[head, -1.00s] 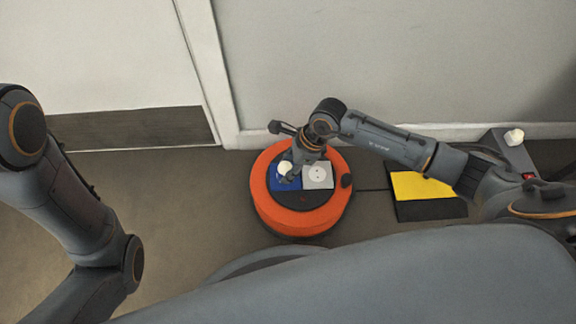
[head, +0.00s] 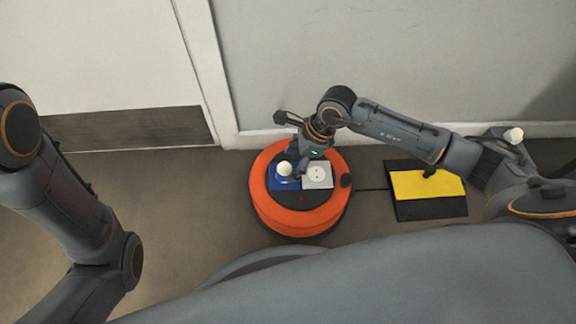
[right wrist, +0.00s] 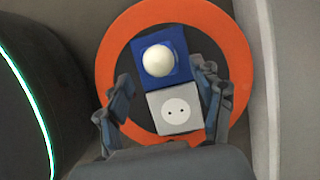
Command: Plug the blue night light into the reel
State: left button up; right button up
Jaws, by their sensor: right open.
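The orange reel (head: 264,207) stands on the floor. Its top has a blue panel beside a pale grey socket (head: 318,175) with two holes. The blue night light (head: 284,170), with a white dome, sits upright on the blue panel; its prongs are hidden. In the right wrist view the night light (right wrist: 159,61) shows above the grey socket (right wrist: 176,108). My right gripper (head: 298,167) is open just over the reel. Its fingers (right wrist: 163,80) are spread either side of the panels, apart from the light and holding nothing. My left arm shows at left, but its gripper is out of view.
Another white-domed item (head: 514,135) stands at the far right, partly behind my right arm. A wall with a pale skirting board is close behind the reel. Floor left of the reel is clear.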

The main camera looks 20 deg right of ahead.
jog(key=v, duration=0.8)
